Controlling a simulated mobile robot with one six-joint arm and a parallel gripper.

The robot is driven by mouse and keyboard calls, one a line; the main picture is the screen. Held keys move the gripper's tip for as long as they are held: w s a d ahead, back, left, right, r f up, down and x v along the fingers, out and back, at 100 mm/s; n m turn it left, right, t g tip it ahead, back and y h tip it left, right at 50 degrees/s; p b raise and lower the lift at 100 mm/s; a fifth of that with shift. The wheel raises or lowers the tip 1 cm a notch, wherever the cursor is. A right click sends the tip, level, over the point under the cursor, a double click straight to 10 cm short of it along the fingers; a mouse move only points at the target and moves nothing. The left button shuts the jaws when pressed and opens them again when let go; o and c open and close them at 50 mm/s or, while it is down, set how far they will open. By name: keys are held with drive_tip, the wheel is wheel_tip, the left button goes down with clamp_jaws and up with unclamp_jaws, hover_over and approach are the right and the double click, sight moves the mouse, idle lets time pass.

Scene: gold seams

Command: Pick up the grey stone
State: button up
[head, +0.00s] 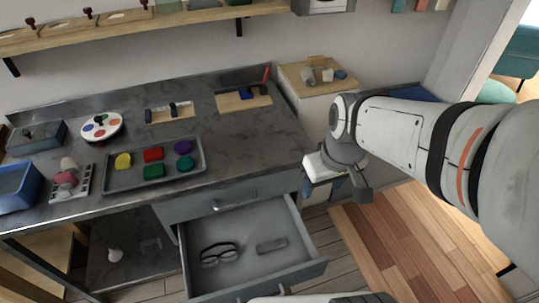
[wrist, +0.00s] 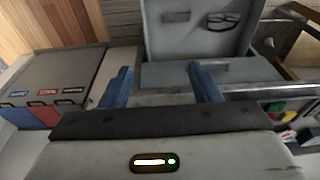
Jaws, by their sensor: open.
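A flat grey oblong block (head: 271,245), which looks like the grey stone, lies in the open drawer (head: 235,270), right of a pair of dark glasses (head: 219,253). The block also shows small in the wrist view (wrist: 167,17), on the drawer floor, with the glasses (wrist: 222,20) beside it. My gripper (head: 322,187) is open and empty, with two blue fingers. It is above and to the right of the drawer, apart from the stone. In the wrist view the fingers (wrist: 160,86) are spread wide, below the drawer in the picture.
The counter (head: 235,150) above the drawer holds a tray (head: 108,182) of several coloured pieces, a paint palette (head: 101,126) and tool holders. A small wooden-topped cabinet (head: 300,85) stands at the back right. Wooden floor (head: 385,245) is clear at the right.

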drive_tip(key=w+a+f+n+g+y+b, duration=0.1)
drive_tip(key=w+a+f+n+b, duration=0.2)
drive_tip(key=f, duration=0.5)
drive_tip(key=w+a+f+n+b, duration=0.15)
drive_tip(key=f+n+b, duration=0.25)
drive_tip(key=f, duration=0.4)
drive_tip(key=w+a+f+n+g+y+b, duration=0.15)
drive_tip(key=w+f+n+b, duration=0.25)
drive_tip(key=f, duration=0.4)
drive_tip(key=n+b, duration=0.5)
drive_tip(key=n, duration=0.1)
approach(271, 245)
drive_tip(key=shift+w+a+f, duration=0.1)
drive_tip(key=shift+a, duration=0.3)
drive_tip(key=shift+w+a+f, duration=0.1)
drive_tip(key=shift+w+a, duration=0.05)
drive_tip(key=shift+a, duration=0.2)
drive_tip(key=shift+n+g, duration=0.25)
drive_tip(key=shift+n, duration=0.05)
drive_tip(key=b+x, duration=0.1)
drive_tip(key=x, duration=0.2)
drive_tip(key=d+b+x, duration=0.1)
drive_tip(key=x, duration=0.3)
drive_tip(key=shift+d+f, duration=0.2)
drive_tip(key=shift+f, duration=0.1)
drive_tip(key=shift+a+f, duration=0.15)
drive_tip(key=shift+f, duration=0.2)
drive_tip(key=shift+h, duration=0.25)
drive_tip(key=shift+c, duration=0.6)
drive_tip(key=c, duration=1.1)
